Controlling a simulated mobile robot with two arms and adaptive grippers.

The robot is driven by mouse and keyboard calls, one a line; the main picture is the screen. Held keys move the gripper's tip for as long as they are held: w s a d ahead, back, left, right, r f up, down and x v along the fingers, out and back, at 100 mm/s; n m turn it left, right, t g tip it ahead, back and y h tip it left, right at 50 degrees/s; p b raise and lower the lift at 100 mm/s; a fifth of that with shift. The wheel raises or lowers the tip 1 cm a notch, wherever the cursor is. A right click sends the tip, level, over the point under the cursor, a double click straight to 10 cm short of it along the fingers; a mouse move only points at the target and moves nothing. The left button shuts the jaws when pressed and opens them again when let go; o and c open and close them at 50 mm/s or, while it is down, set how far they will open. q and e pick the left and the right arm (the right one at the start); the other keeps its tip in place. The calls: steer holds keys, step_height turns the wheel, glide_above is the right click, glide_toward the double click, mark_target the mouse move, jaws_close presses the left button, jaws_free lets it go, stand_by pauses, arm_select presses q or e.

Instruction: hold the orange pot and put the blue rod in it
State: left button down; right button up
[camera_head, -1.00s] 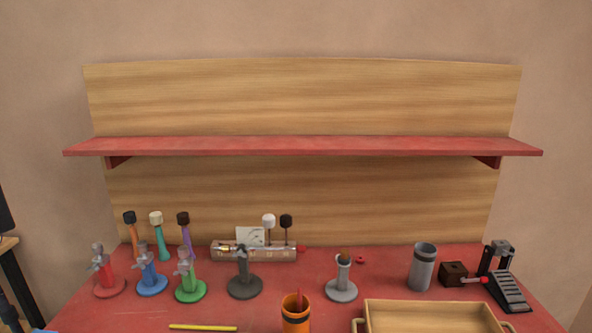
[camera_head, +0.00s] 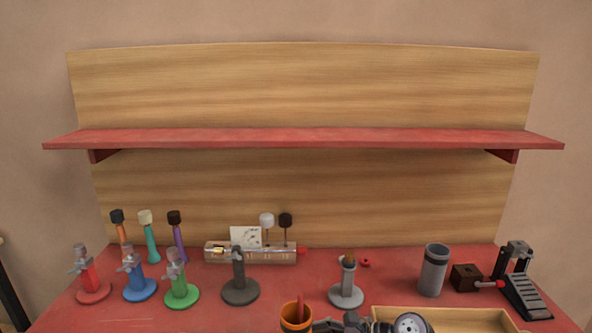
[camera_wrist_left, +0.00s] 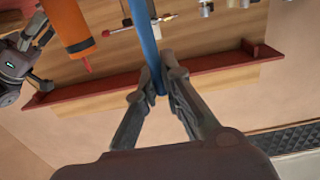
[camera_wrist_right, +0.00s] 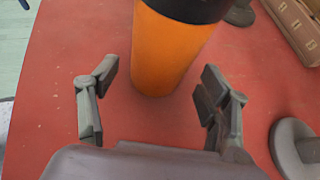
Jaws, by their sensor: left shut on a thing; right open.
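The orange pot (camera_head: 296,317) with a dark band stands on the red table at the bottom edge of the head view, with a red rod inside it. My right gripper (camera_wrist_right: 158,82) is open, its fingers on either side of the pot's lower part (camera_wrist_right: 165,52) in the right wrist view, with visible gaps. My left gripper (camera_wrist_left: 160,84) is shut on the blue rod (camera_wrist_left: 148,45) near one end. In the left wrist view the pot (camera_wrist_left: 67,22) is beside the rod, apart from it. The left gripper and blue rod are outside the head view.
A wooden tray (camera_head: 450,313) lies right of the pot, partly behind my right arm. A grey stand (camera_head: 346,294) and a dark stand (camera_head: 240,290) are behind it. A grey cup (camera_head: 433,270) stands farther right. Red table surface is bare left of the pot.

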arm_select(q)
steer(key=shift+r+p, duration=0.2)
steer(key=shift+p, duration=0.1)
arm_select(e)
steer(key=shift+x, duration=1.15)
steer(key=shift+w+a+f, duration=0.2)
steer(key=shift+a+f, duration=0.1)
steer(key=shift+a, duration=0.35)
steer(key=shift+c, duration=0.3)
steer(key=c, duration=0.7)
arm_select(q)
steer(key=shift+r, duration=0.1)
